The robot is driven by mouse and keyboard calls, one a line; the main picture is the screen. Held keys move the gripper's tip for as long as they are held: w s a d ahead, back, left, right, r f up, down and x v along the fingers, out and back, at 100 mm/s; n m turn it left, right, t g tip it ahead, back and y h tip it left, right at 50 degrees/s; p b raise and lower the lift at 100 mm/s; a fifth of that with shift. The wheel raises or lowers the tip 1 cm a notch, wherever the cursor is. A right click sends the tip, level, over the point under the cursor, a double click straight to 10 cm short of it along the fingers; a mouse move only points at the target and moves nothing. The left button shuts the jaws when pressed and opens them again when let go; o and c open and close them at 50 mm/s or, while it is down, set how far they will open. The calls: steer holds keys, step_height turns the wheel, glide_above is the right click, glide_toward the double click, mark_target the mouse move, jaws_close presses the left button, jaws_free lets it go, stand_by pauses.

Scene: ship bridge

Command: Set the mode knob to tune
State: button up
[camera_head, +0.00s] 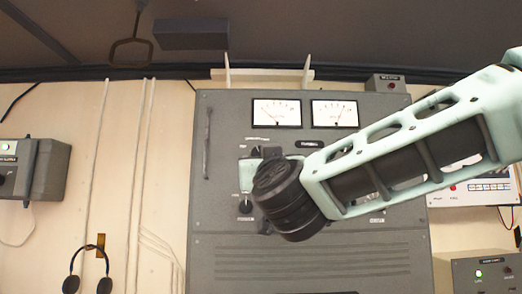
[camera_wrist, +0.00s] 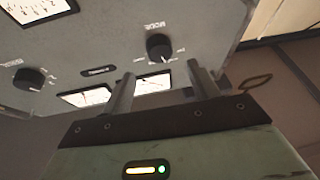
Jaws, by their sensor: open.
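The mode knob (camera_wrist: 158,47) is a black round knob on a grey panel, under the label MODE in the wrist view. Small position marks ring it, but they are too small to read, and I cannot tell which one it points to. My gripper (camera_wrist: 162,76) is open, with its two dark fingers apart and nothing between them. The knob appears beyond the fingertips, between them in the picture, with no visible contact. In the head view my wrist covers part of the grey cabinet (camera_head: 230,120), and I cannot make out the mode knob there.
A second black knob (camera_wrist: 35,78) is on the same panel at left in the wrist view. Two white dial meters (camera_head: 277,113) top the cabinet. Headphones (camera_head: 88,262) hang at lower left. A grey wall box (camera_head: 45,170) is at far left, and another box (camera_head: 485,272) at lower right.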

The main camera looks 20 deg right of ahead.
steer(key=p+x, duration=0.1)
steer(key=x, duration=0.5)
steer(key=shift+p, duration=0.4)
steer(key=shift+d+r, duration=0.1)
steer(key=c, duration=1)
